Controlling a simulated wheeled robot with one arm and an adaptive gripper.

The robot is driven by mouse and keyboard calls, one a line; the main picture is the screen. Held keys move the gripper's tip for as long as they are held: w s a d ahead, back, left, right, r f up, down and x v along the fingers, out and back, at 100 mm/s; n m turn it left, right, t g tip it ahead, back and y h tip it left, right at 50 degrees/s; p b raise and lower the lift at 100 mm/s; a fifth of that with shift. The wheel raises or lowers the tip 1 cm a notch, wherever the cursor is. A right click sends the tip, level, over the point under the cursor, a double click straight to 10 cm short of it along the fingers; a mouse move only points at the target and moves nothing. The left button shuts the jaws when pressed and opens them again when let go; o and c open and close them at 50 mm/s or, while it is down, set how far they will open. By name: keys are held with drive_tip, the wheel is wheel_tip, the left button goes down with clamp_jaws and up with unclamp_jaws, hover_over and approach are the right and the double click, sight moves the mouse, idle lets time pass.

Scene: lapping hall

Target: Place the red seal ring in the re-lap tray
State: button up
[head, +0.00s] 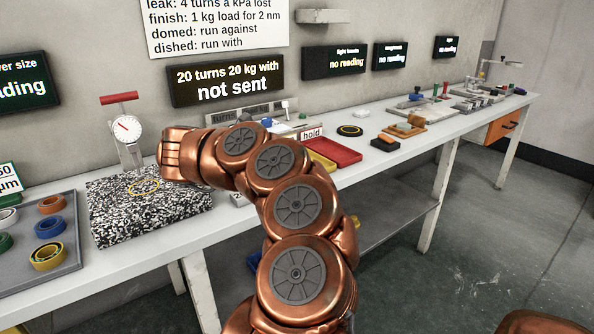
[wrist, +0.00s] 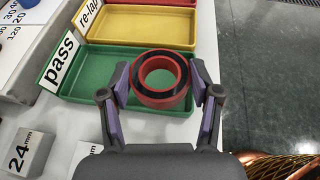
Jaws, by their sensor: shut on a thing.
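The red seal ring (wrist: 162,101), with a black band on its top face, sits between the fingers of my gripper (wrist: 160,82) in the wrist view. Both fingers press on its outer sides. The ring shows over the green tray labelled "pass" (wrist: 75,91); its height above that tray is hard to tell. The yellow re-lap tray (wrist: 150,25), its label partly cut off, lies just beyond the green one and looks empty. In the head view my arm hides the gripper and ring; part of the yellow tray (head: 318,160) shows beside it.
A red tray (wrist: 262,14) lies beyond the yellow one. A grey block marked 24 mm (wrist: 32,150) stands at the left. The bench edge and floor (wrist: 265,80) are on the right. A speckled plate (head: 110,225) and a grey tray of rings (head: 72,262) lie at the left.

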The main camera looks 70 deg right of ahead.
drive_tip(key=s+d, duration=0.1)
drive_tip(key=d, duration=0.4)
drive_tip(key=d+f, duration=0.1)
drive_tip(key=d, duration=0.4)
drive_tip(key=s+d, duration=0.1)
drive_tip(key=d, duration=0.4)
drive_tip(key=shift+s+d+f, duration=0.3)
drive_tip(key=shift+d+f, duration=0.05)
drive_tip(key=shift+f, duration=0.05)
drive_tip(key=shift+s+d+f, duration=0.1)
drive_tip(key=shift+f, duration=1.65)
drive_tip(key=shift+f+b, duration=0.1)
drive_tip(key=shift+b, duration=0.3)
drive_tip(key=o, duration=1.2)
drive_tip(key=shift+c, duration=0.2)
drive_tip(key=shift+r, duration=0.2)
drive_tip(key=v, duration=1)
drive_tip(key=shift+w+p, duration=0.2)
drive_tip(key=shift+p, duration=0.2)
drive_tip(key=shift+v, duration=1)
